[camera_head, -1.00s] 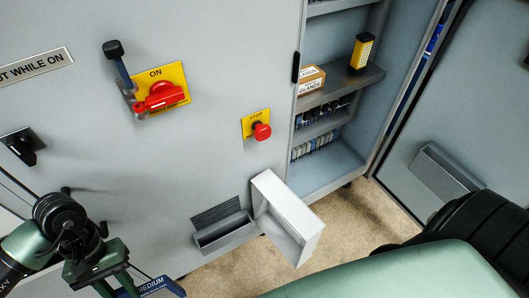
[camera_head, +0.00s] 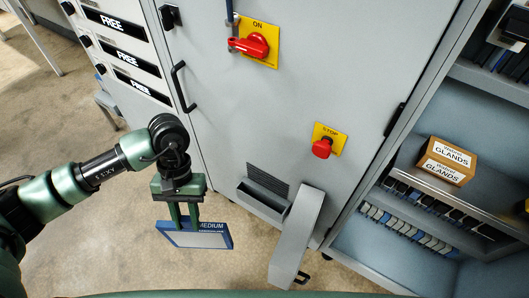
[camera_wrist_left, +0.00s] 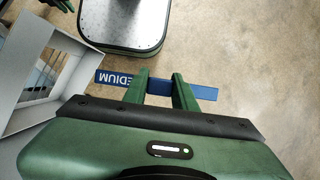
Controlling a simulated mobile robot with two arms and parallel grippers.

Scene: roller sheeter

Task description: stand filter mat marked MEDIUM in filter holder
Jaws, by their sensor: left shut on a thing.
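The filter mat marked MEDIUM (camera_head: 190,239), a flat pale panel with a blue edge strip, hangs below my left gripper (camera_head: 184,222) in the head view. The gripper is shut on the mat, and its blue edge also shows in the left wrist view (camera_wrist_left: 212,93). The mat is held in the air, left of the filter holder (camera_head: 258,203) and apart from it. The holder is an open grey box low on the cabinet door, below dark vent slits. What seems to be part of my right gripper (camera_wrist_left: 60,4) shows at the wrist view's top edge, too cut off to judge.
A grey cover (camera_head: 297,237) stands out beside the holder. A red switch (camera_head: 252,46) and red stop button (camera_head: 322,148) sit higher on the door. Open shelves with a gland box (camera_head: 447,160) are at right. Floor left of my left gripper is clear.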

